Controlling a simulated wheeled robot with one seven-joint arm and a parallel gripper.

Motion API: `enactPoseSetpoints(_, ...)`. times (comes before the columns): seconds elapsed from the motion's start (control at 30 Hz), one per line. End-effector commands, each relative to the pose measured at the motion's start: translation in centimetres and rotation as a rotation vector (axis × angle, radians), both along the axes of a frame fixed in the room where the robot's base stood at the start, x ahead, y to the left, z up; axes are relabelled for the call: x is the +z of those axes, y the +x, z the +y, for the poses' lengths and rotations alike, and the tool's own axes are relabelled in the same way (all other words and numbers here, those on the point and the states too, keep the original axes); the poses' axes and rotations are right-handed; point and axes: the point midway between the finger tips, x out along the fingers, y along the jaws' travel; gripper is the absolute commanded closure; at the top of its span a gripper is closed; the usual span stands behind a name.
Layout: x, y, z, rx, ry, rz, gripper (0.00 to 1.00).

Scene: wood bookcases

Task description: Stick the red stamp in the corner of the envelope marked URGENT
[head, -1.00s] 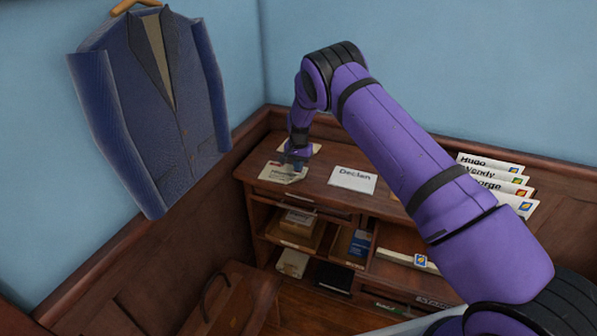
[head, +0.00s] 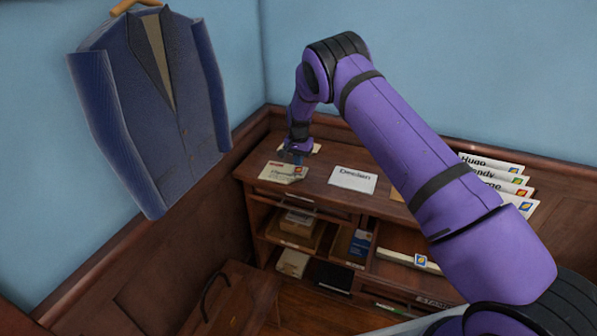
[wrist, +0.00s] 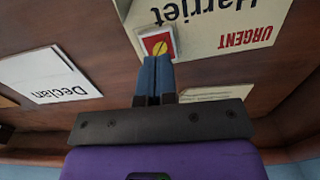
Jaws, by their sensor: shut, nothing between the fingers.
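The envelope marked URGENT in red (head: 277,175) lies flat on the desk top, with the name Harriet on it in the wrist view (wrist: 230,40). A red stamp (wrist: 148,40) with a yellow disc lies in one corner of that envelope, inside its edges. In the head view the stamp (head: 299,170) is small at the envelope's right end. My gripper (wrist: 158,60) is shut and empty, its blue fingertips right beside the stamp; I cannot tell if they touch it. In the head view my gripper (head: 294,160) is just behind the envelope.
An envelope marked Declan (head: 353,180) lies to the right. Another pale paper (head: 315,148) lies behind my gripper. Several named envelopes (head: 490,170) stand at the far right. Shelves below hold boxes (head: 298,220). A blue jacket (head: 155,110) hangs at left. Bare wood separates the two flat envelopes.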

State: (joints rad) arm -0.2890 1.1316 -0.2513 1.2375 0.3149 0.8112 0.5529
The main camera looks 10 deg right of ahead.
Motion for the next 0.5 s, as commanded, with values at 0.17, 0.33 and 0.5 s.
enactPoseSetpoints(0.17, 1.4, 0.0, 0.0, 0.0, 0.001, -0.001, 1.0)
enactPoseSetpoints(0.33, 2.5, 0.0, 0.0, -0.001, 0.001, -0.001, 1.0)
enactPoseSetpoints(0.5, 3.7, 0.1, 0.0, -0.001, 0.001, -0.002, 1.0)
